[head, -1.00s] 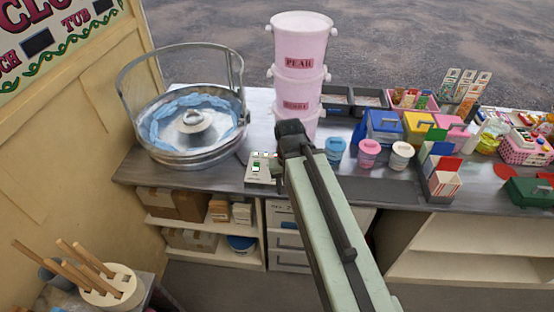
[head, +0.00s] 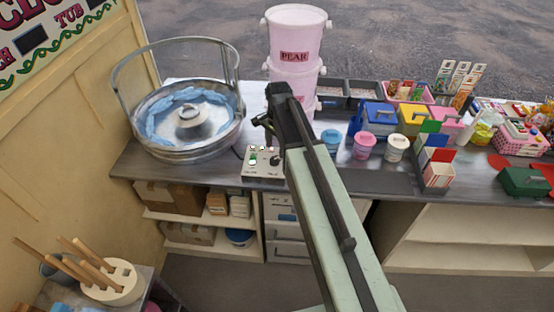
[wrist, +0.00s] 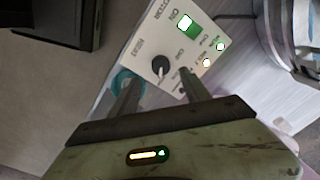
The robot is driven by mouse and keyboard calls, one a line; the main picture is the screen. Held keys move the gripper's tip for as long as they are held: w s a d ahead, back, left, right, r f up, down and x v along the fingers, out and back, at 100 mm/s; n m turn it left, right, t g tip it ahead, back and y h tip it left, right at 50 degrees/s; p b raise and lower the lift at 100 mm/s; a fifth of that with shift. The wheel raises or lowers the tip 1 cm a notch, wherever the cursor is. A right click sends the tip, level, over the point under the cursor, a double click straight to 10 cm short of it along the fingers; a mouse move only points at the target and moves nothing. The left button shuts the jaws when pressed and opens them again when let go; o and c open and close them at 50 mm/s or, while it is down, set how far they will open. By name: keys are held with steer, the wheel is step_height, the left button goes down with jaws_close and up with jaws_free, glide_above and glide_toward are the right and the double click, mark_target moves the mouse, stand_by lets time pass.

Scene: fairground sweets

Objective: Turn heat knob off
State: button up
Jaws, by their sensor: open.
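The small light control box (head: 262,164) sits on the counter's front edge, right of the candyfloss bowl; the wrist view also shows it (wrist: 148,35). In the wrist view, a round black knob (wrist: 160,65) with a pale pointer stands on it; I cannot read its label surely enough to call it the heat knob. A lit green switch (wrist: 190,28) and small white lights are beside it. My gripper (head: 265,128) is above the box; in the wrist view its open, empty fingers (wrist: 160,79) lie either side of the knob, apparently short of it. The right finger hides part of the panel.
Stacked pink tubs (head: 293,45) stand behind my arm. Small lidded pots (head: 365,146) and coloured boxes fill the counter to the right.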

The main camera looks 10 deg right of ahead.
mark_target(275, 159)
step_height(275, 159, down, 6)
steer(key=b, duration=0.5)
steer(key=shift+w+a+f, duration=0.1)
steer(key=shift+w+f, duration=0.05)
steer(key=shift+f, duration=0.1)
steer(key=shift+r, duration=0.15)
steer(key=shift+c, duration=0.2)
